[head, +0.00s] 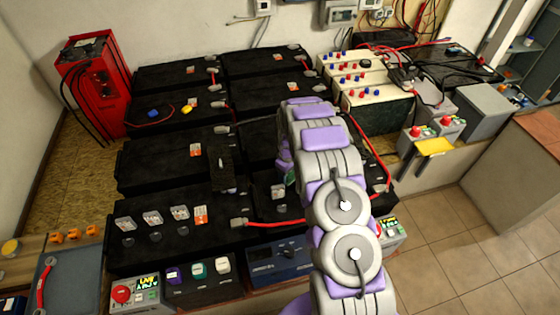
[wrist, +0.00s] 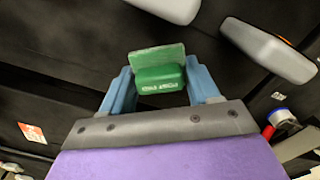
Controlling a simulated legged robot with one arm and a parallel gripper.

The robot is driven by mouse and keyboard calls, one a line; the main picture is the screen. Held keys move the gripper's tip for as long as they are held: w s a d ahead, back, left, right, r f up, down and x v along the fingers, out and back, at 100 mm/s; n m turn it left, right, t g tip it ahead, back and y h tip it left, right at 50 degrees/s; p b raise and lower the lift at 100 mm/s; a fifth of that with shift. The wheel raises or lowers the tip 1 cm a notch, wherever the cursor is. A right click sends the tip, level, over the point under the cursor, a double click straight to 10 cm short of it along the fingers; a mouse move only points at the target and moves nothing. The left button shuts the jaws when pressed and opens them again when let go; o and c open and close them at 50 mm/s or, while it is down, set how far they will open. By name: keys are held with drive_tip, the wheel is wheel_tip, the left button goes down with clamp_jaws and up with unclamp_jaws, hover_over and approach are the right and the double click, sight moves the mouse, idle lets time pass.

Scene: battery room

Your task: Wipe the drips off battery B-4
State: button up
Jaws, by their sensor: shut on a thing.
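My gripper (wrist: 160,84) has blue fingers shut on a green block with a paler green pad (wrist: 157,56) on its far side. Black battery tops lie beyond the block in the wrist view; I cannot tell whether the pad touches one. In the head view my arm covers most of the gripper, and only a bit of green (head: 290,178) shows at its left edge, over the middle batteries. Several large black batteries (head: 165,172) stand in rows with orange-and-white labels. The labels are too small to read, so I cannot tell which is B-4. No drips can be made out.
Pale caps stand on the front-left battery (head: 180,235). A red charger (head: 92,85) stands at the back left. A blue box (head: 277,258) and a meter (head: 135,292) line the front edge. Red cables cross the batteries at right. Tiled floor (head: 440,245) is clear at right.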

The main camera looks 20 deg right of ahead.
drive_tip(key=shift+a, duration=1.25)
drive_tip(key=shift+r+p, duration=0.25)
drive_tip(key=shift+p, duration=0.1)
drive_tip(key=r, duration=0.2)
drive_tip(key=r+p, duration=0.1)
drive_tip(key=r, duration=0.1)
drive_tip(key=shift+d, duration=0.35)
drive_tip(key=shift+a+r+p, duration=0.25)
drive_tip(key=shift+r+p, duration=0.05)
drive_tip(key=shift+r, duration=0.6)
drive_tip(key=shift+a+r+p, duration=0.2)
drive_tip(key=shift+r+p, duration=0.1)
drive_tip(key=shift+r, duration=0.6)
drive_tip(key=shift+d, duration=0.45)
